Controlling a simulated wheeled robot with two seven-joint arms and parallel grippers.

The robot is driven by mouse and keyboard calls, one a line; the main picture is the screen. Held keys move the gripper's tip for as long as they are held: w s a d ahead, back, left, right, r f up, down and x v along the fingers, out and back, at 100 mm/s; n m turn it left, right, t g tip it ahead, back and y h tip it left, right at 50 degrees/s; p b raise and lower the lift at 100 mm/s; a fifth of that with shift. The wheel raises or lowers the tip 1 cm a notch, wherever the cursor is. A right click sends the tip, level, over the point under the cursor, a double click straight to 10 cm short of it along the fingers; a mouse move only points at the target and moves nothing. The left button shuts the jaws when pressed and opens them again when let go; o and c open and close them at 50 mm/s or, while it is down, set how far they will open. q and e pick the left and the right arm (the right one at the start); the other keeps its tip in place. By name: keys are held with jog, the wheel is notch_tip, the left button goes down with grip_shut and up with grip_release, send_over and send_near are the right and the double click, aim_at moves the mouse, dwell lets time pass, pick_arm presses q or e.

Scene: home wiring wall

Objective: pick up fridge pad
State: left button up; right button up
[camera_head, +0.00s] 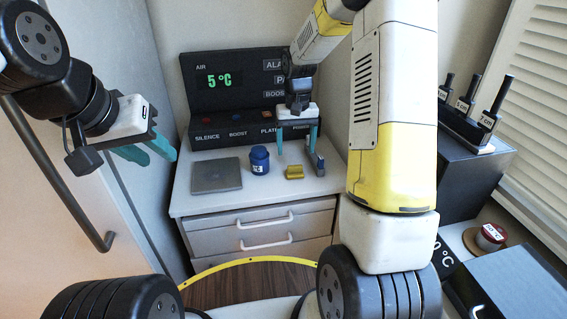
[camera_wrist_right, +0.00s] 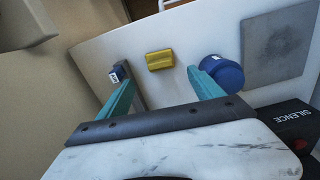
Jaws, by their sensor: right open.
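No label names the fridge pad, so I cannot tell which item it is. A flat grey square pad (camera_head: 217,175) lies on the white counter at the left; it shows at the upper right of the right wrist view (camera_wrist_right: 278,47). A small yellow block (camera_head: 294,172) lies further right and shows beyond my fingertips in the wrist view (camera_wrist_right: 159,60). My right gripper (camera_head: 296,150) is open and empty above the counter, its fingers pointing down near the yellow block. My left gripper (camera_head: 158,156) hangs empty at the left, its two teal fingers apart.
A blue jar (camera_head: 260,160) stands between pad and block. A small blue-and-grey piece (camera_head: 319,165) stands right of the block, close to my right fingers. A black panel (camera_head: 232,85) reading 5°C stands behind. Drawers (camera_head: 262,238) are below; a dark rack (camera_head: 468,130) is at right.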

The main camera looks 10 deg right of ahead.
aim_at(295, 166)
jog(key=f, duration=0.5)
jog(key=s+f, duration=0.1)
jog(key=f, duration=0.1)
jog(key=shift+s+a+f, duration=0.1)
jog(key=shift+f, duration=0.3)
jog(key=shift+c, duration=0.5)
jog(key=c, duration=1.3)
jog(key=shift+r, duration=0.1)
jog(key=shift+r, duration=0.5)
jog(key=r, duration=0.1)
jog(key=s+r, duration=0.1)
jog(key=shift+a+r, duration=0.25)
jog(key=shift+r, duration=0.05)
jog(key=s+a, duration=0.1)
jog(key=s, duration=0.3)
jog(key=s+a+r, duration=0.1)
jog(key=s+a, duration=0.1)
jog(key=s, duration=0.3)
jog(key=s+a, duration=0.2)
jog(key=s, duration=0.3)
jog(key=shift+a+r, duration=0.1)
jog(key=shift+r, duration=0.05)
